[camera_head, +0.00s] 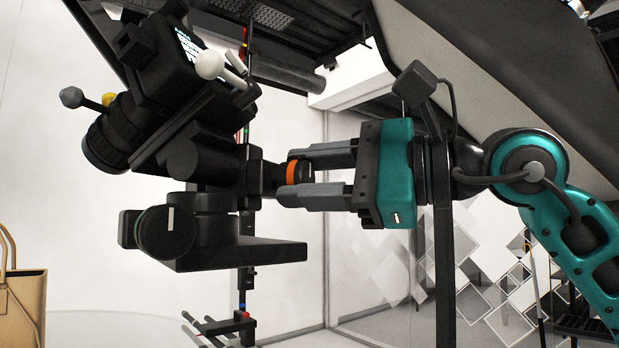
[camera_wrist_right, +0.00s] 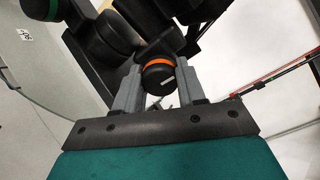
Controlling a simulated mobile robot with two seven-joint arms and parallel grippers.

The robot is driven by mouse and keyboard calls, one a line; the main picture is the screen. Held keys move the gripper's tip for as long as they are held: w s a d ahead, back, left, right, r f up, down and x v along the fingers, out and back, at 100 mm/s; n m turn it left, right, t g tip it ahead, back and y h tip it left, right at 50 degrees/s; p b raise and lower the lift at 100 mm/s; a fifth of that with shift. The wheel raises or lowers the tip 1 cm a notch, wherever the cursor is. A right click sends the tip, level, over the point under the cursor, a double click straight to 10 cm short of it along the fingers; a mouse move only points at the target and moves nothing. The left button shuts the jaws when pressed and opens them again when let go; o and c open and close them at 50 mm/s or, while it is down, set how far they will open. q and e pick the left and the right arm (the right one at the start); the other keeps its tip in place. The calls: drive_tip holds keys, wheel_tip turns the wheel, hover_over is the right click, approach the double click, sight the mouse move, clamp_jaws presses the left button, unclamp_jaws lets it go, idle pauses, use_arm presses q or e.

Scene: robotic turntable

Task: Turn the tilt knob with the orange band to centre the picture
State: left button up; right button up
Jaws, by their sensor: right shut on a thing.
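The tilt knob with the orange band (camera_head: 292,172) sits on the right side of the black camera head. My right gripper (camera_head: 300,174) comes in from the right, with its grey fingers above and below the knob, and is shut on it. In the right wrist view the knob (camera_wrist_right: 159,78) shows its dark end face with a slanted white mark, between the two fingers (camera_wrist_right: 158,82). The black camera (camera_head: 150,90) on top is tilted, its lens pointing down to the left. Its small screen (camera_head: 188,45) is partly cut off by shadow and angle. My left gripper is not in view.
Another black knob with a white mark (camera_head: 166,231) sits at the lower front of the head. A white ball-ended lever (camera_head: 209,65) sticks out near the camera. A tan bag (camera_head: 24,300) stands at the lower left. A dark upright post (camera_head: 444,240) stands behind my gripper.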

idle(0.5)
drive_tip(key=o, duration=0.8)
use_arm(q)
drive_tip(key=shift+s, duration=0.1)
use_arm(e)
drive_tip(key=shift+o, duration=1.3)
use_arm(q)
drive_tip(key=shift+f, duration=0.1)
use_arm(e)
drive_tip(key=shift+d, duration=0.1)
drive_tip(key=shift+s+d, duration=0.15)
drive_tip(key=shift+d, duration=0.15)
use_arm(q)
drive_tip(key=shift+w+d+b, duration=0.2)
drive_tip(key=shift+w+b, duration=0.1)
drive_tip(key=shift+b, duration=0.25)
use_arm(e)
drive_tip(key=v, duration=1.2)
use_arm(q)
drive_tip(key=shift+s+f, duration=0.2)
use_arm(e)
drive_tip(key=shift+s, duration=0.1)
